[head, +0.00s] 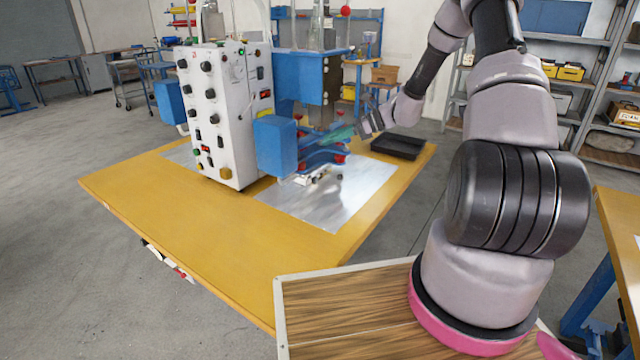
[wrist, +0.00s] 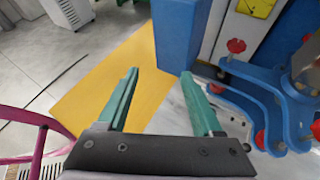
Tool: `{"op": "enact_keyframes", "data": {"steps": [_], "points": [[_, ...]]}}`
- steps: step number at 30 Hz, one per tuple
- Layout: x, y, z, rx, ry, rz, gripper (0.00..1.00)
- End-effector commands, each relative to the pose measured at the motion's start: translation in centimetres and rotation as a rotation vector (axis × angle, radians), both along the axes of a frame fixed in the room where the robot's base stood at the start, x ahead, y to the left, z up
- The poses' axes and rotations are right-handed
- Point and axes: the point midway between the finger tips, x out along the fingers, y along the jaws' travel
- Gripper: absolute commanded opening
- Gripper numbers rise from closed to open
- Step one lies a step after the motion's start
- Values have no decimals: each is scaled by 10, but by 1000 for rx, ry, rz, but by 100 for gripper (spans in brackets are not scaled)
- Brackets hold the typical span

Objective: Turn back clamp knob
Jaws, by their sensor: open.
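My gripper (wrist: 160,76) is open and empty, with its two green fingers spread apart. In the head view my gripper (head: 340,135) is beside the blue clamp fixture (head: 318,156), reaching in from the right. In the wrist view the fixture (wrist: 280,92) is to the right of the fingers. It carries several red knobs. One red knob (wrist: 236,46) stands on its upper left part, apart from the right finger. Another red knob (wrist: 260,139) is lower, on the near side. I cannot tell for certain which is the back clamp knob. The head view shows a red knob (head: 297,117) too.
A blue block (wrist: 177,35) stands close beyond the fingers in the wrist view. A white control cabinet (head: 220,110) stands left of the fixture. A metal sheet (head: 330,200) lies on the yellow table (head: 190,230). A black tray (head: 398,146) is at the right corner.

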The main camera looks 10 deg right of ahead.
Motion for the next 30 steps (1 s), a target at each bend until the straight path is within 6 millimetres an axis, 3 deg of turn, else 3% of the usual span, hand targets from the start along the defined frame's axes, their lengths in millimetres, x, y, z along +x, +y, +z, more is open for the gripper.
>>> {"op": "enact_keyframes", "data": {"steps": [1, 9, 18, 23, 30], "points": [[8, -4, -20, 58, 49, -49, 67], [43, -27, -112, 366, 282, -327, 67], [59, -56, -208, 671, 491, -610, 67], [60, -63, -232, 745, 539, -680, 67], [73, -51, -236, 760, 547, -690, 67]]}}
